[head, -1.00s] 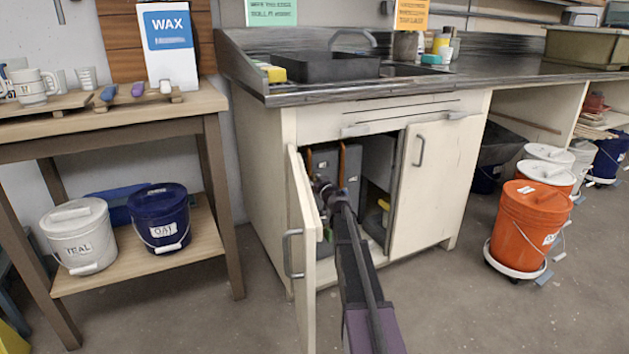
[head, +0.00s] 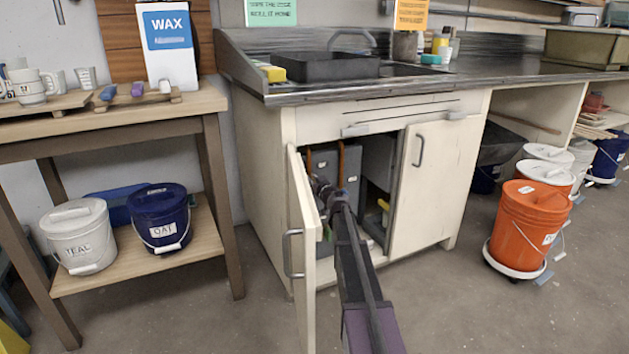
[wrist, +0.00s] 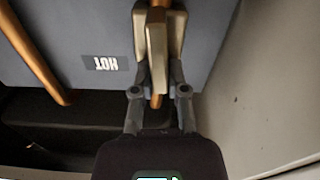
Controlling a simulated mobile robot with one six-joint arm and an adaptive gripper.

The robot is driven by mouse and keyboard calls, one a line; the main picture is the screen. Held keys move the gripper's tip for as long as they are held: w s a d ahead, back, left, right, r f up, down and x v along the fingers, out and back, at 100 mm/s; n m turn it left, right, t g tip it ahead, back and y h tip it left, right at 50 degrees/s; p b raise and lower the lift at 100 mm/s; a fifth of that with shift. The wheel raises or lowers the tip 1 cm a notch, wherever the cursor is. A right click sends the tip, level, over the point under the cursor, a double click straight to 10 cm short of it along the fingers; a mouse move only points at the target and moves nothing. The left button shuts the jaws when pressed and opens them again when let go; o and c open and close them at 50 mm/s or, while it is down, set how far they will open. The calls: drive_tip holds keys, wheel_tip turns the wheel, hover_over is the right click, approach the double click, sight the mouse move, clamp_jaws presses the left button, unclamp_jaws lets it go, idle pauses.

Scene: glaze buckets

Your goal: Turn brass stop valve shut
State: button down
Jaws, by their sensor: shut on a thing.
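The brass stop valve shows in the wrist view as a brass lever handle (wrist: 157,50) at the top middle, in front of a copper pipe. My gripper (wrist: 159,35) has a finger on each side of this handle and is shut on it. The valve's body is hidden behind the handle and fingers. In the head view my arm reaches through the open left door of the sink cabinet (head: 265,160). The valve cannot be made out there.
A label reading HOT (wrist: 105,63) appears upside down beside a second copper pipe (wrist: 38,60). A pale cabinet wall (wrist: 265,90) stands close on the right in the wrist view. The open cabinet door (head: 302,250) stands just left of my arm.

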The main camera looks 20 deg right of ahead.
drive_tip(key=n, duration=0.3)
drive_tip(key=shift+a+f+n, duration=0.15)
drive_tip(key=shift+a+n, duration=0.2)
drive_tip(key=shift+n, duration=0.05)
drive_tip(key=shift+a+f+n+b, duration=0.2)
drive_tip(key=shift+f+n+b, duration=0.15)
drive_tip(key=shift+n, duration=1.8)
drive_tip(key=shift+a+f+n+b, duration=0.3)
drive_tip(key=shift+n+b, duration=0.1)
drive_tip(key=shift+n, duration=1.8)
drive_tip(key=shift+a+f+n+b, duration=0.15)
drive_tip(key=shift+f+n+b, duration=0.2)
drive_tip(key=shift+n, duration=1.8)
drive_tip(key=c, duration=0.7)
unclamp_jaws()
drive_tip(key=shift+o, duration=0.2)
